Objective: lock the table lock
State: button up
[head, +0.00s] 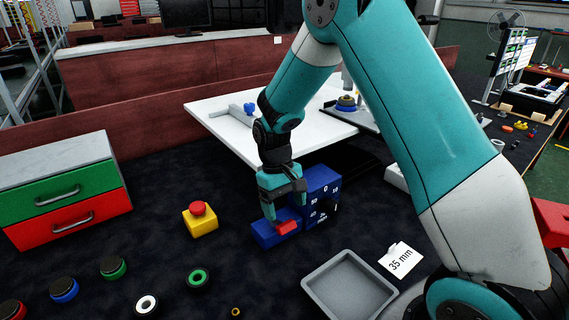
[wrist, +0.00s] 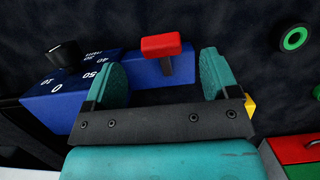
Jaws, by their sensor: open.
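A blue box (head: 277,231) sits low on the dark surface, with a red T-shaped handle (head: 287,227) on it. In the wrist view the red handle (wrist: 166,45) stands up on a short stem from the blue base (wrist: 165,72). It looks like the table lock, but no label shows this. A taller blue block (head: 322,190) with white numbers and a black knob (wrist: 67,54) adjoins it. My gripper (head: 284,212) is open and points down just above the box. In the wrist view its teal fingers (wrist: 160,78) are apart, with the handle between and slightly beyond them.
A yellow box with a red button (head: 199,219) stands to the left, near a drawer unit (head: 60,160). A white table (head: 220,110) stands behind. Round buttons and rings lie at front left.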

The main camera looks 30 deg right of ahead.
aim_at(284, 223)
notch_tip(284, 223, up, 14)
jog(key=shift+f, duration=0.15)
dwell(0.5)
